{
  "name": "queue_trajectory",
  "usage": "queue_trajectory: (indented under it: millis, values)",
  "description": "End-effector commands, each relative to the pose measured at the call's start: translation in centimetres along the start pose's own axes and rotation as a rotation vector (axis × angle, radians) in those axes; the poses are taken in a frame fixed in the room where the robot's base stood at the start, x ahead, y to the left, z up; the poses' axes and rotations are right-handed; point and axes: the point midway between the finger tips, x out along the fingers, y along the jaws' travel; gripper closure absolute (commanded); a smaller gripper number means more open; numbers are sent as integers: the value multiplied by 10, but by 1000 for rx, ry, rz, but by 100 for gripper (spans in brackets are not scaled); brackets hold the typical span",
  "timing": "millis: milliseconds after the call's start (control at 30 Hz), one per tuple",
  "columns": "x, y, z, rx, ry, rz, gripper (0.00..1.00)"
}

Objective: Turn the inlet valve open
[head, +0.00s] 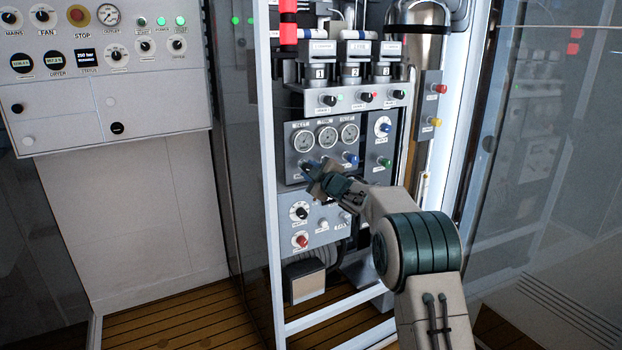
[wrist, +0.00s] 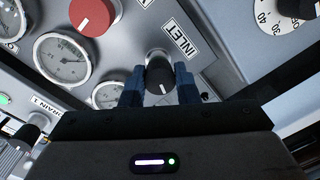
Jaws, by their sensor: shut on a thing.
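The inlet valve is a dark round knob (wrist: 159,64) with a white pointer line, in the middle of the wrist view. The INLET label (wrist: 180,38) is on the grey panel beside it. My gripper (wrist: 158,82) has one blue finger on each side of the knob and is shut on it. In the head view my gripper (head: 314,170) is at the panel below the row of gauges. It covers that part of the panel, so I cannot make out the inlet knob there.
A red knob (wrist: 93,14) and a gauge (wrist: 62,58) are close to the inlet knob. In the head view, a blue knob (head: 350,158) and a green knob (head: 384,162) are right of my gripper. The white frame post (head: 265,170) stands to the left.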

Motion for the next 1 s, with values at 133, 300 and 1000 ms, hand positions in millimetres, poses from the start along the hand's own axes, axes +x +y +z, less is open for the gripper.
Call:
queue_trajectory:
  millis: [133, 300, 1000]
  values:
    - [0, -3, 1, -139, -5, 2, 95]
    - [0, -3, 1, -301, -13, 4, 95]
    - [0, -3, 1, -965, -45, 12, 95]
